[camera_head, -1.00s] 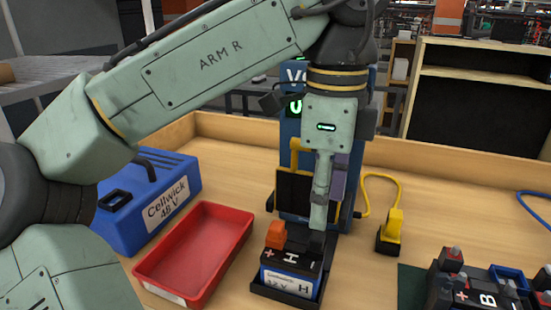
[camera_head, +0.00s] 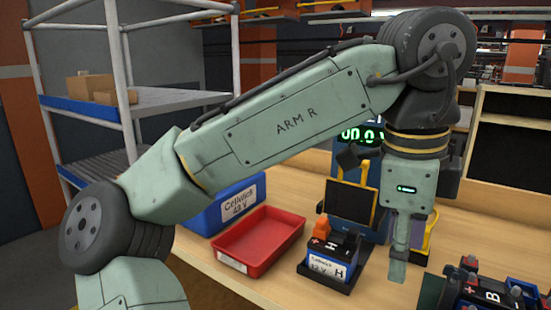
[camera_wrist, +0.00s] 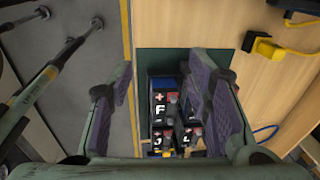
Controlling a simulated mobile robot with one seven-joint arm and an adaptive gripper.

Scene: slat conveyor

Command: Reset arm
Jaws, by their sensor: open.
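My gripper (camera_head: 398,268) hangs from my arm, pointing down, to the right of the battery marked H in the head view. In the wrist view my gripper (camera_wrist: 165,95) is open, its purple-padded fingers apart with nothing held between them. The battery H (camera_head: 328,255), blue and black with an orange terminal cap, sits in a black holder (camera_head: 343,284). Beyond and below the fingers in the wrist view, several dark batteries (camera_wrist: 165,112) with letter labels stand on a dark green mat (camera_wrist: 165,58).
A red tray (camera_head: 258,240) and a blue Cellwick case (camera_head: 235,203) stand left of battery H. A charger with a green display (camera_head: 362,133) stands behind my arm. More batteries (camera_head: 485,293) are at the right front. A yellow plug (camera_wrist: 267,47) lies on the bench.

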